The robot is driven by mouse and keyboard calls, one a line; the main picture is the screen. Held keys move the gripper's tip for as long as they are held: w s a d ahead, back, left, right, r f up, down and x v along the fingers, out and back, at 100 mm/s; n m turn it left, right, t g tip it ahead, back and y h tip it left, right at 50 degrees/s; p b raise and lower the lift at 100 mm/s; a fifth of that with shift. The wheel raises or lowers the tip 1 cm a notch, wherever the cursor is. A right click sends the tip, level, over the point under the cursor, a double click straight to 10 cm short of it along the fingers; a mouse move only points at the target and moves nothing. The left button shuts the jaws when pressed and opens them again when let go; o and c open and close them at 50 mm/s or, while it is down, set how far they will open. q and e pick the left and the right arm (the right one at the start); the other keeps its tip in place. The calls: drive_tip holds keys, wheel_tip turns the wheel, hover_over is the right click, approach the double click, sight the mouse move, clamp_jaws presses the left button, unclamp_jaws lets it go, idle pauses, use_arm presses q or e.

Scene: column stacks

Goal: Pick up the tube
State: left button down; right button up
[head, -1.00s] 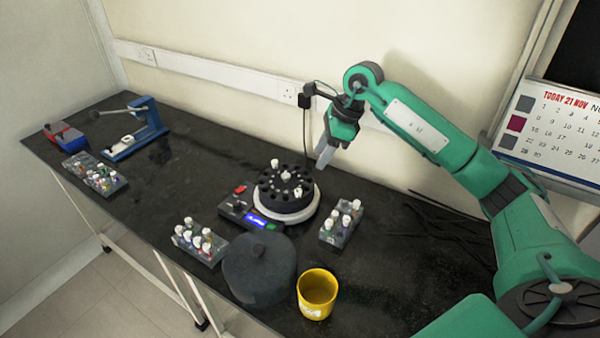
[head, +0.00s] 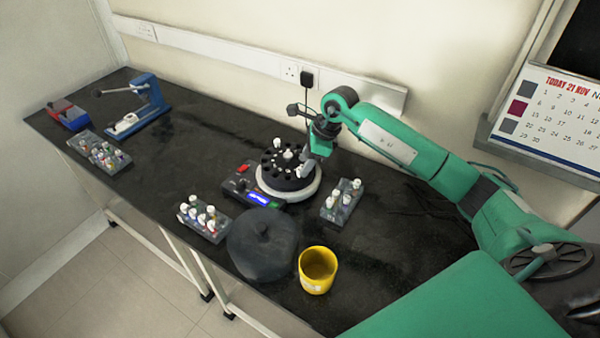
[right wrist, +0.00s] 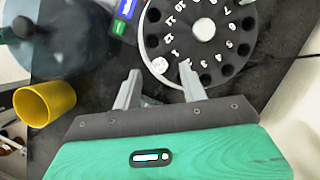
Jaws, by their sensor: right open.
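A white-capped tube (right wrist: 160,64) sits upright in a hole of the black centrifuge rotor (right wrist: 205,62), near its rim. In the right wrist view my right gripper (right wrist: 160,68) is open, with one fingertip on each side of the cap. I cannot tell whether they touch it. The head view shows the right gripper (head: 307,163) low over the right side of the rotor, partly hiding this tube (head: 300,171). A second white-capped tube (head: 277,143) stands in the rotor's far side. My left gripper is not in view.
The centrifuge lid (head: 262,250) and a yellow cup (head: 317,270) stand at the front. Tube racks flank the centrifuge, one right (head: 340,203) and one left (head: 205,220). Another rack (head: 98,152) and a blue device (head: 145,105) are far left. The left-middle bench is clear.

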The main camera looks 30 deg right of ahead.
drive_tip(key=shift+x, duration=1.05)
drive_tip(key=shift+c, duration=0.2)
clamp_jaws()
drive_tip(key=shift+r, duration=0.1)
